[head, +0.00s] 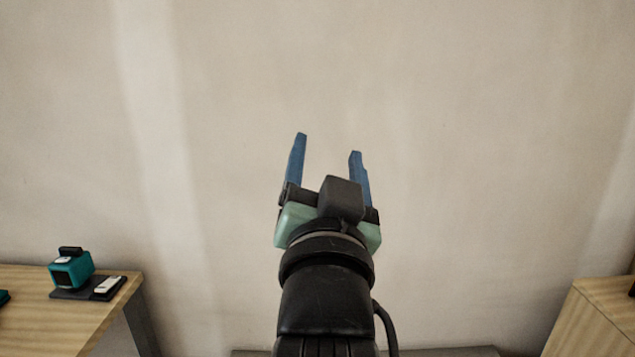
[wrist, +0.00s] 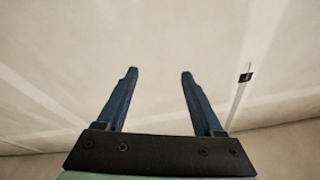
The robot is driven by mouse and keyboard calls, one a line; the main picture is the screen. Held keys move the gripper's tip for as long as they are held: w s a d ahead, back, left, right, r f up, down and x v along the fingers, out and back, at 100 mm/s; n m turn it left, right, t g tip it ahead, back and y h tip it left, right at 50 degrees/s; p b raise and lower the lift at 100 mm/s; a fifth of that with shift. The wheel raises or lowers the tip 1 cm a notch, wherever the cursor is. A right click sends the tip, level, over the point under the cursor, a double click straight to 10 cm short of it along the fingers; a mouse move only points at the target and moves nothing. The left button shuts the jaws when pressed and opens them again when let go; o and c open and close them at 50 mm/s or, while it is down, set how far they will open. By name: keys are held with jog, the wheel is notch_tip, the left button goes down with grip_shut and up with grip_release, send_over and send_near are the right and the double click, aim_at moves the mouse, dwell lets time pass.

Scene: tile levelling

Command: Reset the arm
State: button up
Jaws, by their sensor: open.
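My gripper (head: 328,145) has two blue fingers spread apart with nothing between them. It is raised in the middle of the head view, pointing up in front of a plain beige wall. In the wrist view my gripper (wrist: 157,75) also shows both fingers apart and empty against a pale surface. No tile shows clearly in either view.
A wooden table (head: 30,315) at the lower left holds a teal device (head: 72,270) on a dark base (head: 85,292) with a small white item (head: 107,285). A wooden surface (head: 600,310) stands at the lower right. The space around my gripper looks clear.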

jog(key=s+a+r+n+t, duration=0.1)
jog(key=s+r+n+t, duration=0.3)
jog(key=s+r, duration=1)
jog(key=shift+s+t+y, duration=0.4)
jog(key=shift+s+t, duration=0.5)
jog(key=shift+t, duration=0.2)
jog(key=r+p, duration=1)
jog(key=p, duration=0.1)
jog(key=w+r+p, duration=0.1)
jog(key=r+p, duration=0.4)
jog(key=r, duration=0.1)
jog(key=shift+a+p, duration=0.1)
jog(key=shift+p, duration=0.2)
